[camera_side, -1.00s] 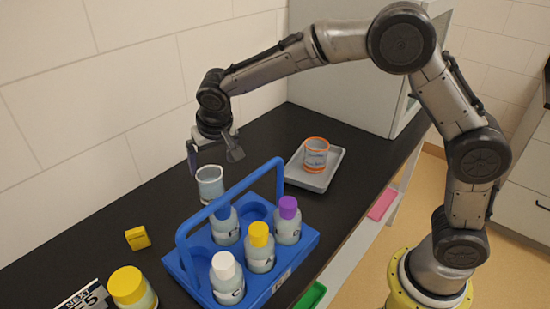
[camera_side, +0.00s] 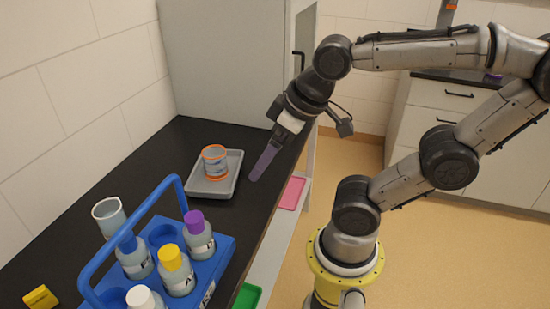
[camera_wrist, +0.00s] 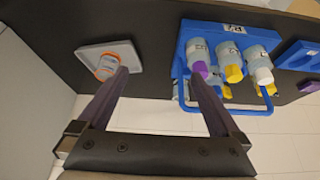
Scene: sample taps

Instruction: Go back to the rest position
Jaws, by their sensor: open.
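My gripper (camera_side: 300,145) hangs in the air near the right edge of the black bench, to the right of the grey tray. Its two long fingers are spread wide with nothing between them, as the wrist view also shows (camera_wrist: 158,78). My arm reaches to it from the right, and its yellow base stands on the floor. In the wrist view the grey tray (camera_wrist: 84,56) is at the left finger and the blue rack (camera_wrist: 197,29) at the right. The gripper touches nothing that I can see.
The tray (camera_side: 222,190) carries an orange-rimmed cup (camera_side: 214,162). The blue rack (camera_side: 228,246) holds several capped bottles, with a beaker (camera_side: 108,216) behind it. A yellow block (camera_side: 40,297) lies at lower left. A grey cabinet (camera_side: 225,65) stands behind the bench. The floor at right is open.

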